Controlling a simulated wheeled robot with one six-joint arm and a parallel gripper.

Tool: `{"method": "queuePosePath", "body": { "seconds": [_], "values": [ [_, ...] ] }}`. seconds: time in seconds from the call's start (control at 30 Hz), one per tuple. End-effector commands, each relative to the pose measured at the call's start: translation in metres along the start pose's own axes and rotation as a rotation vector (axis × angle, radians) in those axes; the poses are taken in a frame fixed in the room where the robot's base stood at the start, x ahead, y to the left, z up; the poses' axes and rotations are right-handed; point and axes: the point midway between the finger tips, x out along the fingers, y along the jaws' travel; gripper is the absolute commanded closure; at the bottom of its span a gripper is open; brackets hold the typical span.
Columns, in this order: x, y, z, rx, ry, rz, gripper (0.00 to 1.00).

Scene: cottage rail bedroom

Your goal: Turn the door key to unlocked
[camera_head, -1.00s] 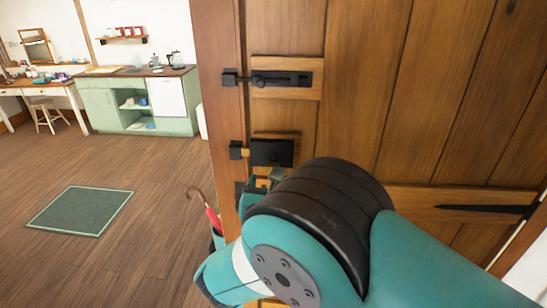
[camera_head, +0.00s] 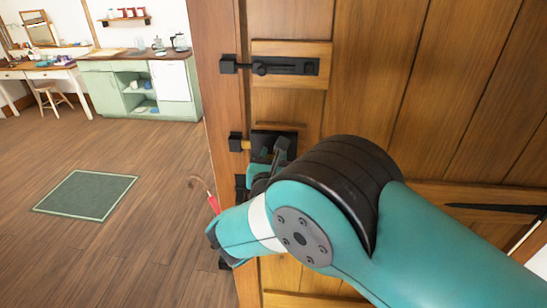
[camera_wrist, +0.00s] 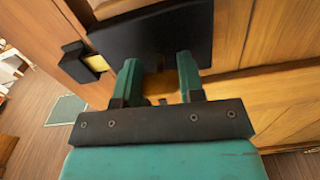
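The black lock case (camera_head: 270,143) is on the wooden door near its left edge. A brass-coloured bolt (camera_head: 246,145) shows between the case and the black keeper (camera_head: 235,142) on the frame. My gripper (camera_head: 276,157) is in front of the lock's lower part. In the wrist view, the lock case (camera_wrist: 150,38) is just beyond my gripper (camera_wrist: 158,74). Its two green fingers are apart, with a gap between them. A dull golden-brown patch shows in the gap at the case's lower edge; I cannot tell whether it is the key or shaded wood. No key is clearly visible.
A black slide bolt (camera_head: 283,66) is above the lock. A black strap hinge (camera_head: 490,208) is at the right. A red umbrella (camera_head: 213,202) stands left of the door, partly hidden by my arm. The floor around the green mat (camera_head: 85,194) is clear.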

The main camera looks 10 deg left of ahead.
Motion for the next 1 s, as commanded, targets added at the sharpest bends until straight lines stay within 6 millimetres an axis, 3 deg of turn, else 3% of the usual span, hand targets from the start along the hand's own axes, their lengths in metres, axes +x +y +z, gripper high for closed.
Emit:
{"method": "queuePosePath", "body": {
  "seconds": [0.47,1.0],
  "values": [
    [-0.0001,-0.0005,-0.0026,0.068,0.0,0.0,0.88],
    [0.0,-0.0017,-0.0061,0.521,-0.002,0.0,0.88]
  ]
}}
